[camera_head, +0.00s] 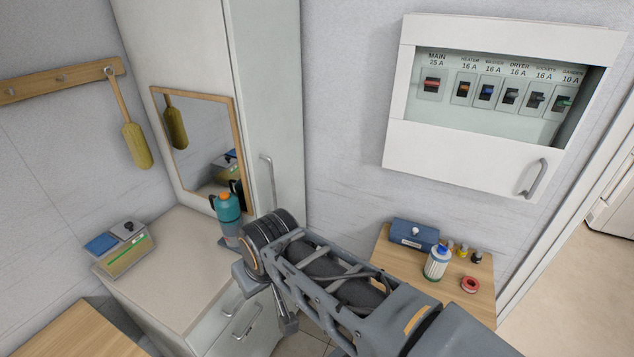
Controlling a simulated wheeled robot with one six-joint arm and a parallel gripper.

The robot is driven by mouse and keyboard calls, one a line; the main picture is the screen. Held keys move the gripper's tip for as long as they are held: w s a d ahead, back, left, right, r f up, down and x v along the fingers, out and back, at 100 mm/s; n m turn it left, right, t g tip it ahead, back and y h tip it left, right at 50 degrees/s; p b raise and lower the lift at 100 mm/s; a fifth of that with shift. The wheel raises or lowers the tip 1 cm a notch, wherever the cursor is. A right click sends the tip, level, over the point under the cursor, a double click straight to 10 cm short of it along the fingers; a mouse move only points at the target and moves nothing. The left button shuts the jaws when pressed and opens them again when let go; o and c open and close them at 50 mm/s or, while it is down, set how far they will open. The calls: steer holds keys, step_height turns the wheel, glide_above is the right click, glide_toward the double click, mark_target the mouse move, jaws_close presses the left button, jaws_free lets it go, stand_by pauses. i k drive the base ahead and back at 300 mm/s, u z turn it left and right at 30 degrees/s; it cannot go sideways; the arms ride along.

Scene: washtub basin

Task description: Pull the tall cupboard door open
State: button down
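The tall cupboard (185,50) stands left of centre against the wall. Its pale door (270,80) faces right and looks shut, with no gap that I can make out. A slim upright metal bar handle (268,185) sits low on the door, near its left edge. My arm reaches in from the lower right, and its dark round joint is just below the handle in the picture, hiding the lower part of the door. Nothing visible touches the handle.
A counter (170,265) with a teal flask (228,208) and a small box (125,250) is left of my arm. A wooden side table (400,268) with a blue box (414,234) and several small containers is right. A breaker cabinet (440,150) hangs above it.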

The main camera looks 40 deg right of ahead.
mark_target(264, 36)
steer(key=z, duration=2.05)
steer(key=k, duration=0.75)
steer(key=u, duration=1.05)
steer(key=i, duration=1)
steer(key=u, duration=0.4)
